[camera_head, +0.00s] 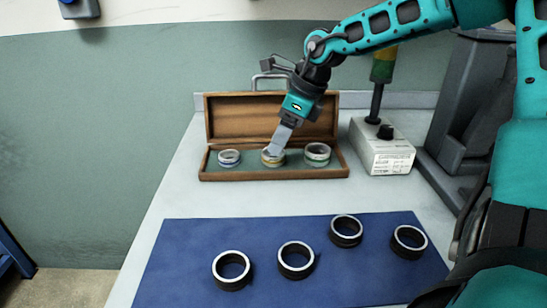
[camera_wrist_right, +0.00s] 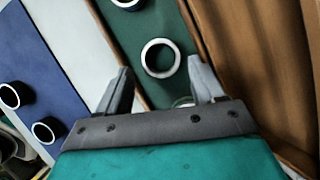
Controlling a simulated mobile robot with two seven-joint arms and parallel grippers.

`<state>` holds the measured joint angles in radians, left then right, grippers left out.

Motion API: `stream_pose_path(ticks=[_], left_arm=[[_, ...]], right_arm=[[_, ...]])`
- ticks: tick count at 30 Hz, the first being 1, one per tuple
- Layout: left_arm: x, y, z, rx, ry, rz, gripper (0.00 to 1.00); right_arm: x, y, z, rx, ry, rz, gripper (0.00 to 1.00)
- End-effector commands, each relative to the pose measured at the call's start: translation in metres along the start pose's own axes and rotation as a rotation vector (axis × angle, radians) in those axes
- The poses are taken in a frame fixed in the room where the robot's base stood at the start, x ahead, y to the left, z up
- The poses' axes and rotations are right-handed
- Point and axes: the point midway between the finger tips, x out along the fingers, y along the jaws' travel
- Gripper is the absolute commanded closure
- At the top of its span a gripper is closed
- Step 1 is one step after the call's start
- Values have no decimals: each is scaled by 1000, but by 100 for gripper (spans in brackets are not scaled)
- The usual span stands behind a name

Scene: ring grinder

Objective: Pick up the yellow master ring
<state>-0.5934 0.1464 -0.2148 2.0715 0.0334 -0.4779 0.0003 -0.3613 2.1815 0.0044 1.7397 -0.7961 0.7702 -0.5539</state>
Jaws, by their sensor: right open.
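The yellow master ring (camera_head: 273,162) lies in the middle of a row in the open wooden case, its top partly hidden by my gripper. My right gripper (camera_head: 271,151) points down at it from above. In the right wrist view the fingers (camera_wrist_right: 163,85) are spread apart with nothing between the tips. A pale ring (camera_wrist_right: 145,56), which appears to be the yellow one, lies just ahead of them; I cannot tell the exact height gap. My left gripper is not in view.
The case (camera_head: 270,115) also holds a blue-marked ring (camera_head: 229,160) at left and a green-marked ring (camera_head: 318,157) at right. Its raised lid stands behind. A grey-white box (camera_head: 385,155) stands to the right. Several dark rings rest on the blue mat (camera_head: 370,282) in front.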

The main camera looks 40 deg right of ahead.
Motion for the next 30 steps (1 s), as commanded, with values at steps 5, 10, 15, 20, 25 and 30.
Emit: stream_pose_path(ticks=[5,10,15,20,25,30], left_arm=[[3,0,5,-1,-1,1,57],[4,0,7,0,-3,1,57],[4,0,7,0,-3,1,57],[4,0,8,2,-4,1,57],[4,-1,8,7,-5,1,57],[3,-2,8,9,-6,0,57]], right_arm=[[28,-1,-4,-1,4,0,32],[40,-1,-4,0,2,-1,32],[40,-1,-3,0,1,-1,32],[40,-1,-3,0,1,-1,41],[40,-1,-3,0,1,-1,57],[40,-1,-3,0,1,-1,73]])
